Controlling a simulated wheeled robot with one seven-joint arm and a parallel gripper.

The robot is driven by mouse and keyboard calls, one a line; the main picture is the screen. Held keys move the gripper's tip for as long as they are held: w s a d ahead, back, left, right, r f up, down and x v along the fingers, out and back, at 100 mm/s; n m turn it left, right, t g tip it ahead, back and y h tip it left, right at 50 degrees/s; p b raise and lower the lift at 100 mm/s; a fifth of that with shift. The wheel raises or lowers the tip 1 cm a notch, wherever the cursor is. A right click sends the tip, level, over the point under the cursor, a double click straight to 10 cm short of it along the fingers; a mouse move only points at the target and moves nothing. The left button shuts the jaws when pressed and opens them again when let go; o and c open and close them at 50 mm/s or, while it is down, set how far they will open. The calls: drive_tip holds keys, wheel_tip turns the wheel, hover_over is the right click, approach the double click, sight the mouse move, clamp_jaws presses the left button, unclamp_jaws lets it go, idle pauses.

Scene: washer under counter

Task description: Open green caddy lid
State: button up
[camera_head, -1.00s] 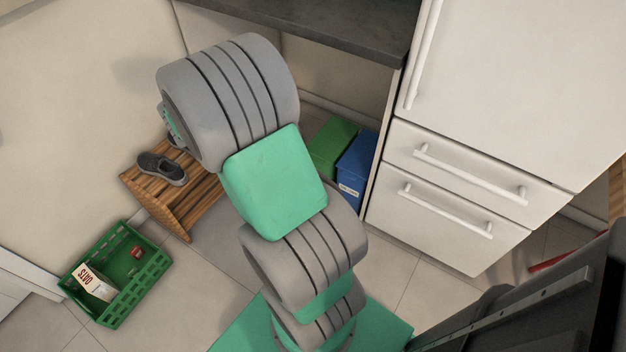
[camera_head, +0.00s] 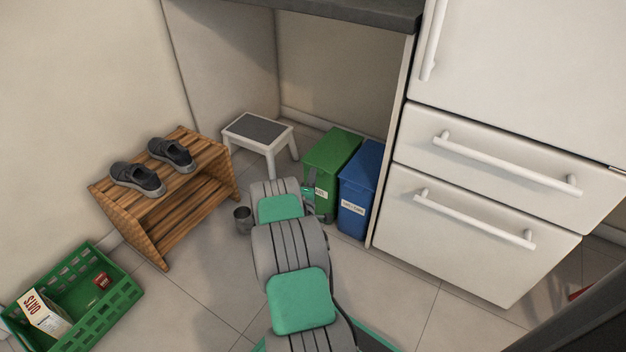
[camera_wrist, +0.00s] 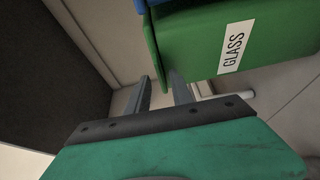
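The green caddy (camera_head: 325,178) stands on the floor under the counter, its lid (camera_head: 334,146) down. In the wrist view the caddy (camera_wrist: 200,50) fills the upper right, turned sideways, with a white "GLASS" label. My gripper (camera_head: 309,196) is low in front of the caddy's left part, partly hidden by my arm in the head view.
A blue caddy (camera_head: 359,187) stands right beside the green one, by the cabinet panel. A white step stool (camera_head: 258,132) is behind left. A wooden shoe rack (camera_head: 150,222) and a green crate (camera_head: 118,292) are at left. White drawers (camera_head: 470,230) are at right.

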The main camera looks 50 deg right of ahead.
drive_tip(key=shift+x, duration=0.75)
drive_tip(key=shift+c, duration=0.4)
clamp_jaws()
drive_tip(key=shift+w, duration=0.1)
idle(0.4)
